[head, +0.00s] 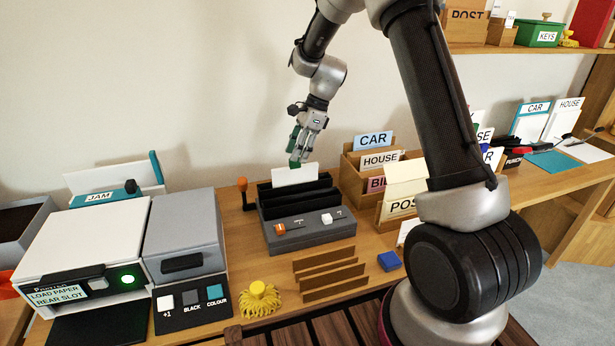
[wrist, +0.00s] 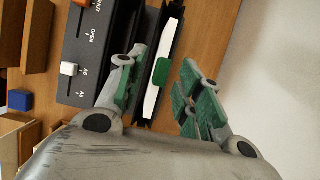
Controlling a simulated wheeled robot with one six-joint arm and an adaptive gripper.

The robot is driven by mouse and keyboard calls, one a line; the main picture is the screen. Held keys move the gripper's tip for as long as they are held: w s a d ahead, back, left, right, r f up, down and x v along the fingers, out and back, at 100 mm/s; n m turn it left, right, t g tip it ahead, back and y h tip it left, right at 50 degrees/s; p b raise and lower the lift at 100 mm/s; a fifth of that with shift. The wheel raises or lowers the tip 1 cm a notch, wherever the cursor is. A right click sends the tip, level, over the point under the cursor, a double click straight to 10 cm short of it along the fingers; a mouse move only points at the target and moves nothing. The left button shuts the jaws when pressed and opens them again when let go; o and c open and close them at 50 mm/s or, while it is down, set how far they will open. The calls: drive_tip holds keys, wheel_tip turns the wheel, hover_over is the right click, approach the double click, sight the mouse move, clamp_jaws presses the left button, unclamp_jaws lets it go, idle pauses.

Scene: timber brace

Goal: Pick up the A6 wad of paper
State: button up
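A white wad of paper (head: 295,176) stands upright in a slot of the dark grey device (head: 312,235), its top edge showing above the black walls. I cannot read a size on it. In the wrist view the wad (wrist: 152,98) is a narrow white strip with a green piece (wrist: 160,72), perhaps a clip, at its middle. My gripper (head: 299,158) is over the device, pointing down, close above the wad. In the wrist view my gripper (wrist: 160,88) is open, its green-padded fingers apart on either side of the strip. Contact with the wad is not visible.
An orange-knobbed lever (head: 243,187) stands left of the device, and the wooden CAR/HOUSE sorter (head: 378,165) stands close on its right. The printer (head: 80,255) is farther left. A yellow tasselled thing (head: 259,299), wooden slats (head: 330,280) and a blue block (head: 389,261) lie in front.

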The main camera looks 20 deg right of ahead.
sight(293, 167)
drive_tip(key=x, duration=0.7)
drive_tip(key=shift+w+d+f, duration=0.1)
drive_tip(key=shift+w+f, duration=0.15)
drive_tip(key=shift+f, duration=0.2)
clamp_jaws()
